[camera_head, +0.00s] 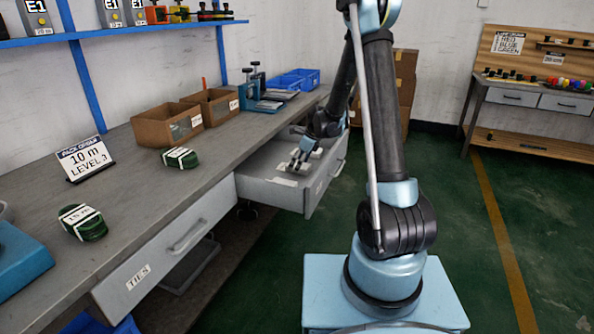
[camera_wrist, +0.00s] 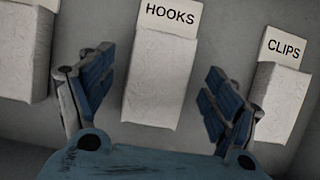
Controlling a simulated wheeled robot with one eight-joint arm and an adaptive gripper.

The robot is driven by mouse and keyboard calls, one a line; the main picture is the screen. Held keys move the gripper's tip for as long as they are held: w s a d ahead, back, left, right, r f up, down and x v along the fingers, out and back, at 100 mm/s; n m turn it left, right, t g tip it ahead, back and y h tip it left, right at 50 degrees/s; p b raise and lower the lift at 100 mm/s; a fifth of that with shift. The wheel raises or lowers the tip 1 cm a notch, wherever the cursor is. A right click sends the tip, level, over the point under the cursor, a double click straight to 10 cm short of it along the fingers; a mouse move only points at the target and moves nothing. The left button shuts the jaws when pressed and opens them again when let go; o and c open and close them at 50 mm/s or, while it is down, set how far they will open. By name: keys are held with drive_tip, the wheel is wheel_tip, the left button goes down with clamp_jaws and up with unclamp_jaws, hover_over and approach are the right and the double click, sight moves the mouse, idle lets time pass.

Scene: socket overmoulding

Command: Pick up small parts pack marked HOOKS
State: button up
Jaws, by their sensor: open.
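The small parts pack marked HOOKS (camera_wrist: 160,78) is a pale wrapped block with a white label, in the middle of the wrist view. It lies in the open drawer (camera_head: 268,192). My gripper (camera_wrist: 158,98) is open, with one blue-padded finger on each side of the pack and gaps between. In the head view my gripper (camera_head: 297,163) is down inside the drawer. I cannot tell how far the fingertips are above the drawer floor. The pack's near end shows clear of the palm.
A pack marked CLIPS (camera_wrist: 281,95) lies right of the right finger. Another pale pack (camera_wrist: 25,55) lies at left, its label cut off. The drawer walls surround my gripper. Cardboard bins (camera_head: 168,127) stand on the bench above. A closed drawer marked TIES (camera_head: 165,255) is nearer.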

drive_tip(key=shift+f, duration=0.25)
idle(0.4)
drive_tip(key=shift+c, duration=0.6)
drive_tip(key=c, duration=1)
